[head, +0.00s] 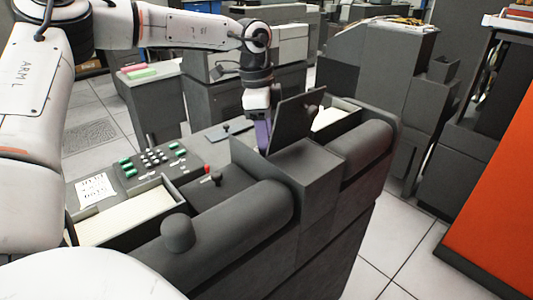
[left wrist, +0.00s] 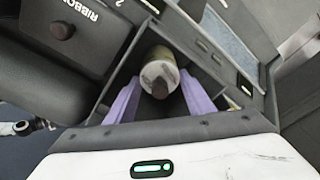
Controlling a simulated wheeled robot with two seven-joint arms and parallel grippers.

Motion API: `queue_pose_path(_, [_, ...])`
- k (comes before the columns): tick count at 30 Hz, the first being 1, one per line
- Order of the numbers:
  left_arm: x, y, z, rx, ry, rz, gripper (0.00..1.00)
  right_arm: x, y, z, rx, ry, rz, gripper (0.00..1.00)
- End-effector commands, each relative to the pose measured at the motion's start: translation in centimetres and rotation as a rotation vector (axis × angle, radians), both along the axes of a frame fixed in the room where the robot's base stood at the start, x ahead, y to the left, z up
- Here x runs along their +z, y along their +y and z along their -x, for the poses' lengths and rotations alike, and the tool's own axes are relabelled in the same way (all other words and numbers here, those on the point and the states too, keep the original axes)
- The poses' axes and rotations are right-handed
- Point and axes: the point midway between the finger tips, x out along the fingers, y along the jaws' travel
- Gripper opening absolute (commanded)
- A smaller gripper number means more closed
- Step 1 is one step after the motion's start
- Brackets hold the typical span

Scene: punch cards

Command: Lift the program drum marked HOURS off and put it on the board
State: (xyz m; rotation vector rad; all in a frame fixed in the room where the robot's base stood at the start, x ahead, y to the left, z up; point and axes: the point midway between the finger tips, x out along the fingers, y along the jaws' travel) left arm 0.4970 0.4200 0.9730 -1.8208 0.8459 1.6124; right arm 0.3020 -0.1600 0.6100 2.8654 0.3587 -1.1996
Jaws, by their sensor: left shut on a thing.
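My left gripper (head: 262,136) reaches down into the grey machine, beside a raised dark lid (head: 297,122). In the left wrist view its purple fingers (left wrist: 160,92) are shut on a cylindrical drum (left wrist: 158,67) with a pale, worn end face and a dark knob or hub. The drum sits within a dark bay; I cannot read any HOURS marking on it. The lid in the wrist view (left wrist: 75,70) carries a knob and a partly cut-off word starting RIBBO. In the head view the drum is hidden behind the lid and machine body. My right gripper is not in view. I cannot identify the board.
The machine has a control panel of green and white buttons (head: 155,157), a card tray (head: 130,215) at front left and rounded grey covers (head: 240,215). A second grey machine (head: 370,75) stands behind. An orange panel (head: 495,200) is at right. Floor tiles are clear between them.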

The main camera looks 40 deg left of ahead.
Motion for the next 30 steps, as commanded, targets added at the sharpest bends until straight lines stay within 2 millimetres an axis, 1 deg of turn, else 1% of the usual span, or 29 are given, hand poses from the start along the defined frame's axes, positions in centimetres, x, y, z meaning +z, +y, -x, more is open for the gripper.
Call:
queue_pose_path(5, [1.2, 0.0, -0.1, -0.001, -0.004, 0.000, 0.02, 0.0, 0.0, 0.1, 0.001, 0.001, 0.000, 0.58])
queue_pose_path(8, [2.6, 0.0, -0.1, 0.001, -0.005, -0.002, 0.02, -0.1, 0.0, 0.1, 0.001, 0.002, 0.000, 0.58])
queue_pose_path(11, [4.4, 0.0, -0.2, 0.001, -0.007, -0.003, 0.02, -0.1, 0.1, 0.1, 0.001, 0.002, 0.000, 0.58])
queue_pose_path(21, [11.9, 0.0, -0.1, 0.002, -0.005, -0.003, 0.02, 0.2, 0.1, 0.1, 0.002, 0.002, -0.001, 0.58])
queue_pose_path(24, [13.9, 0.0, -0.1, 0.001, -0.004, -0.003, 0.02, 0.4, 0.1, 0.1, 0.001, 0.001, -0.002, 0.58])
queue_pose_path(30, [16.7, 0.0, -0.1, 0.000, -0.002, -0.001, 0.02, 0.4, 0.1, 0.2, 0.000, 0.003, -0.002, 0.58])
